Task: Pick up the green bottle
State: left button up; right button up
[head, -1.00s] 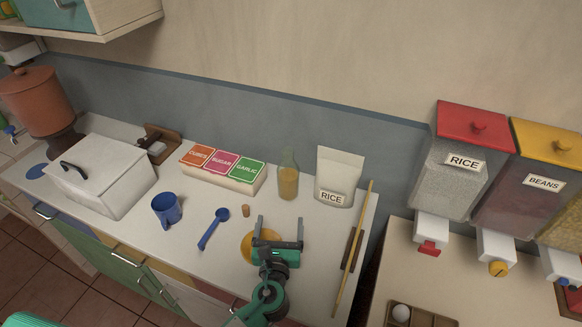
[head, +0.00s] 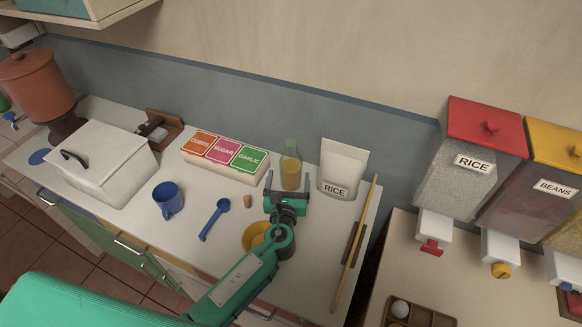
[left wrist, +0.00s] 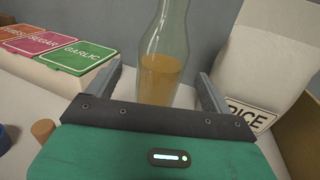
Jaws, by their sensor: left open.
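The green bottle (head: 290,170) stands upright on the counter near the back wall, between the spice box and the rice bag. It is clear greenish glass with amber liquid in its lower part. My left gripper (head: 288,187) is open and empty, with its fingers pointing at the bottle from the front. In the left wrist view the bottle (left wrist: 162,65) rises beyond the gripper, centred between the two fingers (left wrist: 158,88). Its base is hidden behind the gripper body. I cannot tell whether the fingertips reach past its sides. My right gripper is not in view.
The spice box (head: 222,158) is left of the bottle and the rice bag (head: 343,168) is close on its right. A yellow round item (head: 255,236) is below my arm.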

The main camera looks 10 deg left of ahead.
pick_arm(q)
jog(key=shift+w+r, duration=0.1)
jog(key=shift+w, duration=0.15)
jog(key=shift+w+a+f+p, duration=0.1)
jog(key=shift+w+p, duration=0.35)
jog(key=shift+w, duration=0.75)
jog(key=shift+w+a+f+p, duration=0.1)
jog(key=shift+w+p, duration=0.35)
jog(key=shift+w, duration=0.7)
jog(key=c, duration=1.4)
jog(key=shift+r, duration=0.1)
jog(key=shift+c, duration=0.8)
notch_tip(320, 180, up, 20)
jog(key=p, duration=0.1)
